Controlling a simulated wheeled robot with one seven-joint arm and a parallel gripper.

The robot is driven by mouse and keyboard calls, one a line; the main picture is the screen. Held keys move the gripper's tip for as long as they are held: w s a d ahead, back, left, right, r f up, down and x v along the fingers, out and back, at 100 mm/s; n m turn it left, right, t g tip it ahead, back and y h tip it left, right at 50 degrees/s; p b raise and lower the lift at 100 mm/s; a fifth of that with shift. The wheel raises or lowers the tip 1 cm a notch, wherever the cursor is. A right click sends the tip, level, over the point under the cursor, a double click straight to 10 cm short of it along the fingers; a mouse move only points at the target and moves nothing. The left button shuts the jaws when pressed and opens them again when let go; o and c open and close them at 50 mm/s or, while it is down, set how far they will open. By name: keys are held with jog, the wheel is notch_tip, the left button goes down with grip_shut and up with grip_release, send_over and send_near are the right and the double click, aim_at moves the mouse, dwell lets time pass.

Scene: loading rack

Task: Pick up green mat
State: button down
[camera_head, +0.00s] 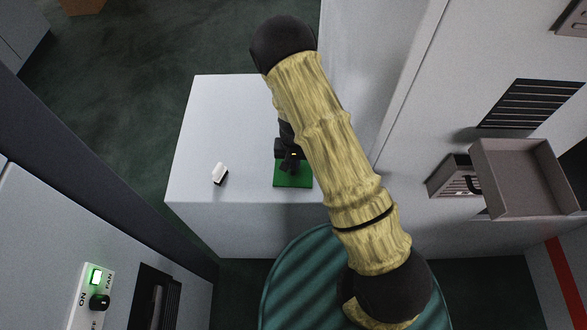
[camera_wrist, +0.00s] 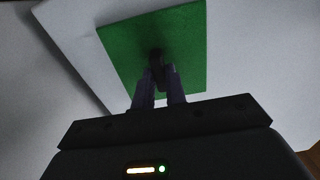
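The green mat (camera_head: 292,181) lies flat on the white surface, near its front edge in the head view. In the wrist view the green mat (camera_wrist: 185,40) fills the upper middle, with a pale border around it. My gripper (camera_head: 291,164) is over the mat's rear part in the head view, partly hidden by my arm. In the wrist view my gripper (camera_wrist: 158,72) points at the mat, its two dark fingers apart. A dark shape, perhaps a shadow, shows between the fingertips. Whether the fingertips touch the mat cannot be told.
A small white-and-black object (camera_head: 219,173) lies on the white surface (camera_head: 215,120), left of the mat. A grey open drawer (camera_head: 525,180) juts out at the right. A panel with a lit green switch (camera_head: 96,277) stands at the lower left. The white surface's left part is mostly clear.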

aim_at(294, 164)
dwell(0.3)
notch_tip(294, 164, up, 10)
jog(key=b, duration=0.2)
dwell(0.4)
jog(key=shift+f, duration=0.1)
dwell(0.5)
